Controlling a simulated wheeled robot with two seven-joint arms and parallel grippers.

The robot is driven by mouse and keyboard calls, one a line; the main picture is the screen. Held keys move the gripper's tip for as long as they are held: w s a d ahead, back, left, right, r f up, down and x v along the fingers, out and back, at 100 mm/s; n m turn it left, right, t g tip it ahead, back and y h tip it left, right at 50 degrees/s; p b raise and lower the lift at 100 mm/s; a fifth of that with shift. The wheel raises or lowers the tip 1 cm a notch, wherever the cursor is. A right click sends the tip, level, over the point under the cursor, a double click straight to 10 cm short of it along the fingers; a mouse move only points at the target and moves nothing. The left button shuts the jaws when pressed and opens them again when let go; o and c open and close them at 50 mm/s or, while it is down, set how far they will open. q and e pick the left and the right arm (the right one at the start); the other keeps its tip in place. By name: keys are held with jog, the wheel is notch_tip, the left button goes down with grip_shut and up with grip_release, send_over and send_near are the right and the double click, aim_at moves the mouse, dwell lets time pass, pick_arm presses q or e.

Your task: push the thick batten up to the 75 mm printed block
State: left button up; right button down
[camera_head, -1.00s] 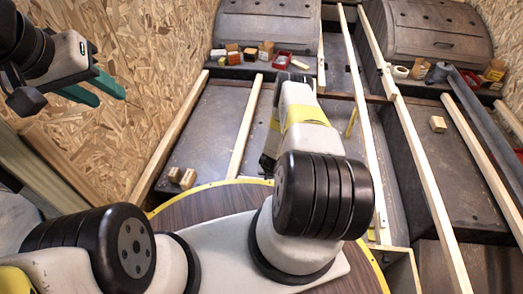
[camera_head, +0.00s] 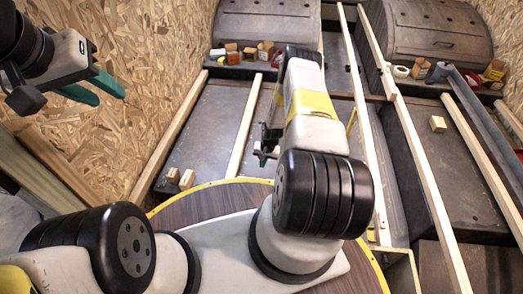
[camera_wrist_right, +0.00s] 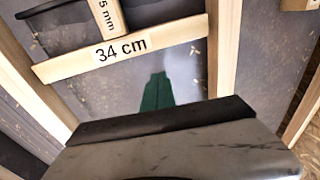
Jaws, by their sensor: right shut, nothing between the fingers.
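In the right wrist view a pale wood block (camera_wrist_right: 104,17) printed "5 mm", its first figure cut off, meets the far side of a strip marked "34 cm" (camera_wrist_right: 160,45). A wide batten (camera_wrist_right: 28,88) runs along the left and a narrower one (camera_wrist_right: 223,45) along the right; I cannot tell which is the thick batten. My right gripper (camera_wrist_right: 157,90) is shut and empty, on the near side of the strip. In the head view its tip (camera_head: 264,152) shows beside my right arm. My left gripper (camera_head: 103,93) is open and empty near the chipboard wall.
Battens run lengthwise over the dark floor, one by the left wall (camera_head: 170,135), one left of my arm (camera_head: 245,125), others to its right (camera_head: 430,190). Small blocks (camera_head: 180,178) lie at left and one (camera_head: 437,123) at right. Boxes (camera_head: 265,49) stand by the far arch.

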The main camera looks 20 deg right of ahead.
jog(key=d+g+h, duration=0.1)
jog(key=d, duration=0.4)
jog(key=f, duration=0.9)
jog(key=shift+w+d+f, duration=0.15)
jog(key=shift+w, duration=0.2)
jog(key=shift+s+a, duration=0.4)
jog(key=shift+s, duration=0.25)
jog(key=shift+s+a, duration=0.3)
jog(key=shift+s, duration=0.25)
jog(key=shift+s+a, duration=0.25)
jog(key=shift+s, duration=0.3)
